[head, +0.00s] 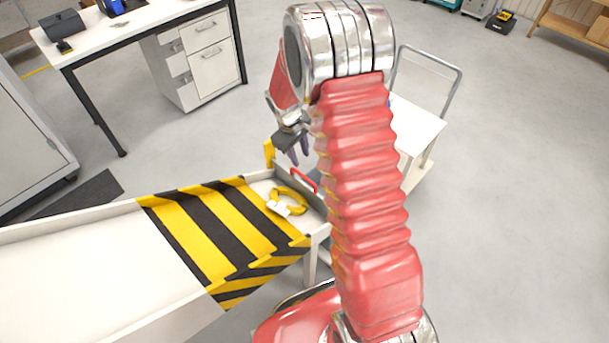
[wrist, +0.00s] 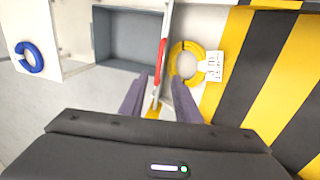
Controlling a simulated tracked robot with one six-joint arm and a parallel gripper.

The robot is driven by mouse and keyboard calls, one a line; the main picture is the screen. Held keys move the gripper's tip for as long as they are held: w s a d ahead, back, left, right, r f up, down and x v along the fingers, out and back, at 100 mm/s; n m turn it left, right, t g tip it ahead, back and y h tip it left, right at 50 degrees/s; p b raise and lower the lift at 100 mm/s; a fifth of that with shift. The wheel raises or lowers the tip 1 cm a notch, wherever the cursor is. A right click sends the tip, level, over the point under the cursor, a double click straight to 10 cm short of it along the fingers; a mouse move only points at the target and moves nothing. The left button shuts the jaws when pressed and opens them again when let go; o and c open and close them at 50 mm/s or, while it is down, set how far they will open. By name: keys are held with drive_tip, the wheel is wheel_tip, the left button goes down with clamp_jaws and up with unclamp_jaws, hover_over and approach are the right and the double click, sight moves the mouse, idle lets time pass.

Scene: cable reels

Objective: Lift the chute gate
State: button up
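The white chute (head: 90,245) with a yellow-and-black striped cover (head: 225,230) ends in a low tray. The chute gate closes the tray's end and carries a red handle (head: 304,180), which also shows in the wrist view (wrist: 162,52). A yellow cable coil (head: 290,198) with a white tag lies in the tray behind the gate; it also shows in the wrist view (wrist: 183,72). My gripper (head: 298,152) is above the gate end. In the wrist view its two dark fingers (wrist: 160,84) stand apart, with nothing held; the handle appears between and beyond them.
A white cart (head: 418,122) stands beyond my arm. In the wrist view a grey bin (wrist: 128,40) and a blue coil (wrist: 29,57) lie past the gate. A yellow post (head: 269,152) rises at the tray's corner. A desk (head: 130,32) stands at back left.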

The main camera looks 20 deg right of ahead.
sight(306, 178)
drive_tip(key=f, duration=0.4)
drive_tip(key=d+f, duration=0.1)
drive_tip(key=f, duration=0.3)
drive_tip(key=w+d+f, duration=0.1)
drive_tip(key=f, duration=0.4)
drive_tip(key=shift+d, duration=0.2)
drive_tip(key=shift+c, duration=0.5)
clamp_jaws()
